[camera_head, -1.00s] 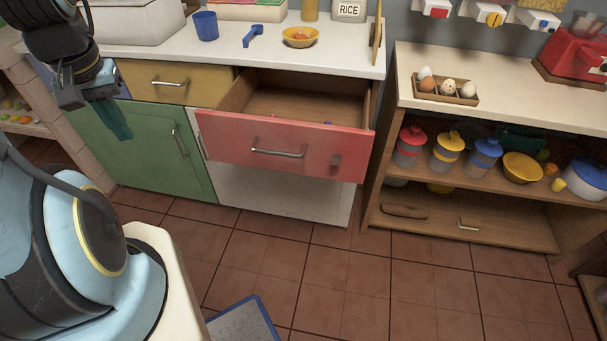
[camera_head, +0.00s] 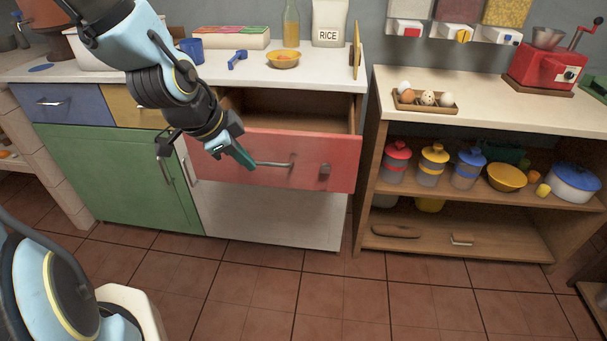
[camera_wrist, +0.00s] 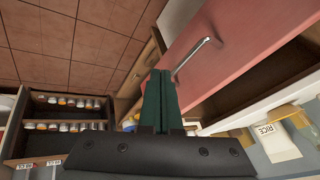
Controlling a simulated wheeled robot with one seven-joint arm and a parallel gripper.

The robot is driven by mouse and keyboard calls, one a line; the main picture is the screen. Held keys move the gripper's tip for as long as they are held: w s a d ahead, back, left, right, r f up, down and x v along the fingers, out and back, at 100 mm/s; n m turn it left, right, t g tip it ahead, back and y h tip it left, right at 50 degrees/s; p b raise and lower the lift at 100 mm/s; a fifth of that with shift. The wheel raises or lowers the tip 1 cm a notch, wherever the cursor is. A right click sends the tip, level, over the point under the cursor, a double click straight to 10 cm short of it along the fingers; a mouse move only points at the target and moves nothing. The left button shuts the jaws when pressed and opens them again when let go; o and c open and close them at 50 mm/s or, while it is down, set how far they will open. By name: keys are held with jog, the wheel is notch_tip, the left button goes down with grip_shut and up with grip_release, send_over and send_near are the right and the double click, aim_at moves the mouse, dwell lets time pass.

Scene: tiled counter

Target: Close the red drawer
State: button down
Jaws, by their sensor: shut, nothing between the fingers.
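The red drawer (camera_head: 310,146) is pulled out from under the white counter, and its wooden inside shows behind the red front. Its silver handle (camera_head: 274,164) runs across the front. My gripper (camera_head: 240,155) has its dark green fingers together, in front of the drawer's left half and close to the handle's left end. I cannot tell whether the fingertips touch the front. In the wrist view the closed fingers (camera_wrist: 160,103) point toward the red front (camera_wrist: 240,40), with the silver handle (camera_wrist: 196,58) just right of the tips.
A green cabinet door (camera_head: 110,170), a blue drawer (camera_head: 62,105) and a yellow drawer (camera_head: 130,112) are to the left, shut. An open shelf (camera_head: 460,212) with jars stands on the right. The counter (camera_head: 280,75) holds a blue cup, a bowl and a rice bag. Tiled floor in front is clear.

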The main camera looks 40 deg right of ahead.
aim_at(303, 168)
jog(key=s+d+m+h, duration=0.2)
jog(key=s+d+m, duration=0.2)
jog(key=d, duration=0.1)
jog(key=shift+g, duration=0.4)
jog(key=w+d+f+b, duration=0.1)
jog(key=d+f, duration=0.1)
jog(key=w+d+f+b, duration=0.1)
jog(key=d+f, duration=0.2)
jog(key=w+d+f+b, duration=0.1)
jog(key=d+f, duration=0.1)
jog(key=d, duration=0.1)
jog(key=shift+w+f, duration=0.1)
jog(key=shift+f, duration=0.2)
jog(key=shift+w+d+f, duration=0.1)
jog(key=shift+w+d, duration=0.3)
jog(key=shift+d, duration=0.05)
jog(key=w+d, duration=0.6)
jog(key=w, duration=0.1)
jog(key=w+d+b, duration=0.1)
jog(key=w+d, duration=0.6)
jog(key=shift+w+d, duration=0.3)
jog(key=shift+w, duration=0.05)
